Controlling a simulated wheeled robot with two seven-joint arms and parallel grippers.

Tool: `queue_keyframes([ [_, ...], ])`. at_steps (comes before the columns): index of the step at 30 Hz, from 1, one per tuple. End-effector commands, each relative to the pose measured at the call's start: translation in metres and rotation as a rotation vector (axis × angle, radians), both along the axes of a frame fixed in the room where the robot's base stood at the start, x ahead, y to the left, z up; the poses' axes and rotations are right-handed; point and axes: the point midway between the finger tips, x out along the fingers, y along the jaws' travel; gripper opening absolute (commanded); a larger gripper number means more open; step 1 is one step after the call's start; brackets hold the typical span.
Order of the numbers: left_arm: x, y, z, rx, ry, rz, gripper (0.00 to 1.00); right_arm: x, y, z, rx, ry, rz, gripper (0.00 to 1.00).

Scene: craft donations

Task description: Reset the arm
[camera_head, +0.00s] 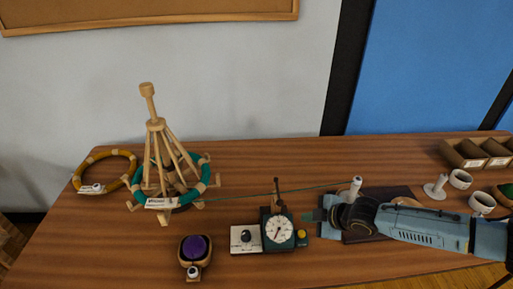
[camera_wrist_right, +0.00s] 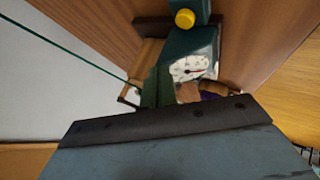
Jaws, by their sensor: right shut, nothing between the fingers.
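My right gripper (camera_head: 319,214) comes in from the right in the head view, low over the table at the dark board. Its dark green fingers are shut and empty; they also show in the right wrist view (camera_wrist_right: 156,88). A green meter with a white dial (camera_head: 278,229) and a yellow button (camera_head: 302,234) stands just left of the fingertips, apart from them as far as I can tell. The dial (camera_wrist_right: 190,67) and yellow button (camera_wrist_right: 185,18) show in the wrist view too. My left gripper is not in view.
A wooden yarn winder (camera_head: 157,126) holds a green skein (camera_head: 208,180). Green yarn (camera_head: 238,195) runs right to a white post (camera_head: 355,186) behind my gripper. A purple ball (camera_head: 194,246), a mustard ring (camera_head: 84,170), white cups (camera_head: 460,179) and a wooden tray (camera_head: 455,155) stand around.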

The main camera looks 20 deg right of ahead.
Motion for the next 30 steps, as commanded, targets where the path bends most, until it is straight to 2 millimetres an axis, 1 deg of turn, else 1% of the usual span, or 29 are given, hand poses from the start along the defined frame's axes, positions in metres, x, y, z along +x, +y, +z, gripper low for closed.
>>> queue_keyframes([
  [2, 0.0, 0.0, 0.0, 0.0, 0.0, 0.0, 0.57, -0.001, 0.003, -0.001, 0.003, 0.003, 0.002, 0.0],
  [5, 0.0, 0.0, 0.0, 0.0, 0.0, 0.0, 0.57, -0.011, 0.024, -0.005, 0.023, 0.025, 0.012, 0.0],
  [8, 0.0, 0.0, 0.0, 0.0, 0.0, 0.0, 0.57, -0.034, 0.072, -0.011, 0.071, 0.079, 0.019, 0.0],
  [9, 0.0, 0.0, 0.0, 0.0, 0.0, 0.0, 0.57, -0.047, 0.096, -0.011, 0.098, 0.108, 0.015, 0.0],
  [11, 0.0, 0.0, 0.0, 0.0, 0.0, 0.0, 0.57, -0.068, 0.127, -0.009, 0.135, 0.152, -0.008, 0.0],
  [12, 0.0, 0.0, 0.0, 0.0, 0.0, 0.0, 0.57, -0.081, 0.144, -0.004, 0.16, 0.178, -0.035, 0.0],
  [15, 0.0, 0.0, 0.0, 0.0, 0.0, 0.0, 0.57, -0.11, 0.168, 0.01, 0.21, 0.243, -0.142, 0.0],
  [17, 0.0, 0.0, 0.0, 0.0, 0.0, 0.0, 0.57, -0.125, 0.17, 0.018, 0.233, 0.281, -0.229, 0.0],
  [18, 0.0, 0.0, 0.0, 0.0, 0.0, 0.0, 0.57, -0.135, 0.168, 0.022, 0.243, 0.306, -0.289, 0.0],
  [20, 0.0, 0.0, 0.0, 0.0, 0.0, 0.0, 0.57, -0.147, 0.162, 0.027, 0.252, 0.34, -0.377, 0.0],
  [24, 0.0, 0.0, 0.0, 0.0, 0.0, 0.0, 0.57, -0.174, 0.141, 0.034, 0.261, 0.409, -0.561, 0.0],
  [30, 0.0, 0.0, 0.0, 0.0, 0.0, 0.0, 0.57, -0.213, 0.108, 0.04, 0.252, 0.494, -0.794, 0.0],
])
